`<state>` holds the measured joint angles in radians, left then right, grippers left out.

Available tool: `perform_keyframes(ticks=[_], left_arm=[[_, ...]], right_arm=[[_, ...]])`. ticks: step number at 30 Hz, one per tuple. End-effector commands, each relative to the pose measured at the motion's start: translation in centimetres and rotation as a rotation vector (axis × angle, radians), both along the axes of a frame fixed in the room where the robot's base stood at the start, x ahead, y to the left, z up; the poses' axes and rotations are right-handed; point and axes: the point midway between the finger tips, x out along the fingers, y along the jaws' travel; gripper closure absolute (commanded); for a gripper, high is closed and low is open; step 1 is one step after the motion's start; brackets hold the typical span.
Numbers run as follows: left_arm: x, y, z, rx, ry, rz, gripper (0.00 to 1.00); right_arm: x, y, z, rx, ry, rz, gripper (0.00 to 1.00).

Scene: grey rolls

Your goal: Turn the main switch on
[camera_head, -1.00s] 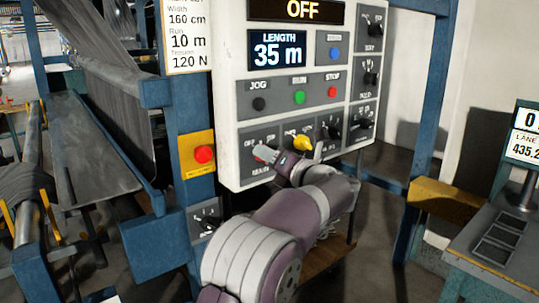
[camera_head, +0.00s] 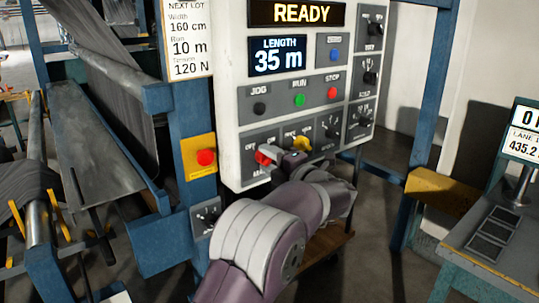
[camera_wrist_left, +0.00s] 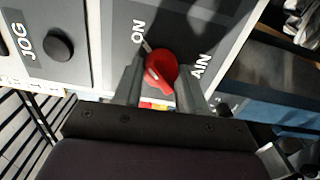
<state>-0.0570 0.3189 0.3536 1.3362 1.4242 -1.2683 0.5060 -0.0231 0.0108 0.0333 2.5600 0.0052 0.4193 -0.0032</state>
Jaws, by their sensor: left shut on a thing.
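The main switch is a red rotary knob (camera_head: 266,154) at the lower left of the white control panel (camera_head: 229,100). In the left wrist view the red knob (camera_wrist_left: 159,70) stands between my two fingers, its white pointer line aimed toward the ON label (camera_wrist_left: 138,32). My left gripper (camera_head: 272,157) is shut on the knob; its fingers (camera_wrist_left: 160,88) flank it on both sides. The top display (camera_head: 296,13) reads READY. My arm hides part of the panel's lower row. My right gripper does not show.
A yellow knob (camera_head: 300,143) sits just right of the red one, with black knobs (camera_head: 332,130) beyond. Jog, run and stop buttons (camera_head: 299,100) are above. A red button on a yellow plate (camera_head: 206,157) is left of the panel.

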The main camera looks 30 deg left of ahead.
Motion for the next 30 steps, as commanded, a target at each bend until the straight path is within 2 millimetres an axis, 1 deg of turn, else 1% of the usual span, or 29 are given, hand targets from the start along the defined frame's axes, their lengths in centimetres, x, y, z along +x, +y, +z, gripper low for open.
perform_keyframes(ticks=[1,6,20,21,23,24,30], left_arm=[[0.03,-0.03,0.07,0.006,0.016,-0.001,0.89],[0.03,-0.03,-0.02,0.02,0.048,-0.001,0.9],[0.02,-0.03,-0.11,0.025,0.06,-0.001,0.89],[0.02,-0.03,-0.11,0.025,0.06,-0.001,0.56],[0.02,-0.03,-0.1,0.025,0.059,-0.001,0.36],[0.02,-0.03,-0.1,0.025,0.059,-0.001,0.33],[0.02,-0.02,-0.05,0.024,0.057,-0.001,0.33]], right_arm=[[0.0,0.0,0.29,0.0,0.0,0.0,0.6],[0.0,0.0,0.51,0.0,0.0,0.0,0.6],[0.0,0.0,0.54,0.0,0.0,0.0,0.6],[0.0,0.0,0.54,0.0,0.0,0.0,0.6],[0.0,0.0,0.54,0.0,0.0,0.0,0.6],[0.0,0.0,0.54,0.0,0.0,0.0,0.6],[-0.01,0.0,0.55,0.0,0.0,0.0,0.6]])
